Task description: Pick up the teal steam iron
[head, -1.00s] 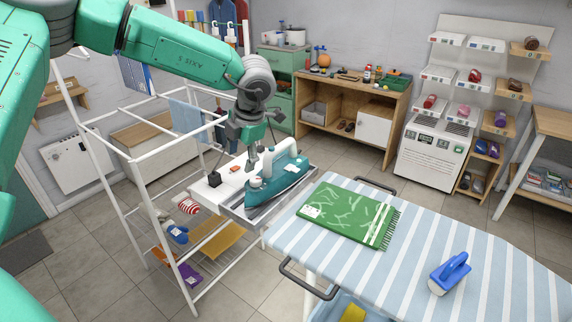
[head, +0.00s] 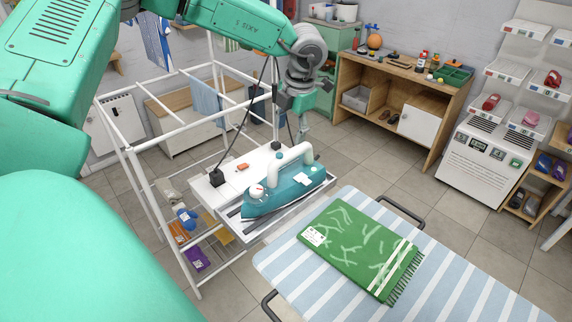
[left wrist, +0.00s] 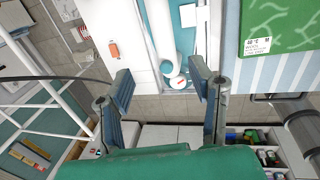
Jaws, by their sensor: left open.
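The teal steam iron (head: 290,195) with a white handle lies on a metal rest on a white shelf (head: 240,172), left of the ironing board. My left gripper (head: 295,125) is open and empty, above and just beyond the iron in the head view. In the left wrist view, the open fingers (left wrist: 160,76) point towards the white handle (left wrist: 162,35), which lies ahead between them and appears untouched. Part of the teal body (left wrist: 189,40) shows beside the handle. My right gripper is not in view.
The striped ironing board (head: 290,262) bears a folded green cloth (head: 362,245). A white drying rack (head: 130,150) stands left of the shelf, its bars close to my left arm. A black cord rises from a black block (head: 217,178). A wooden bench (head: 400,90) stands behind.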

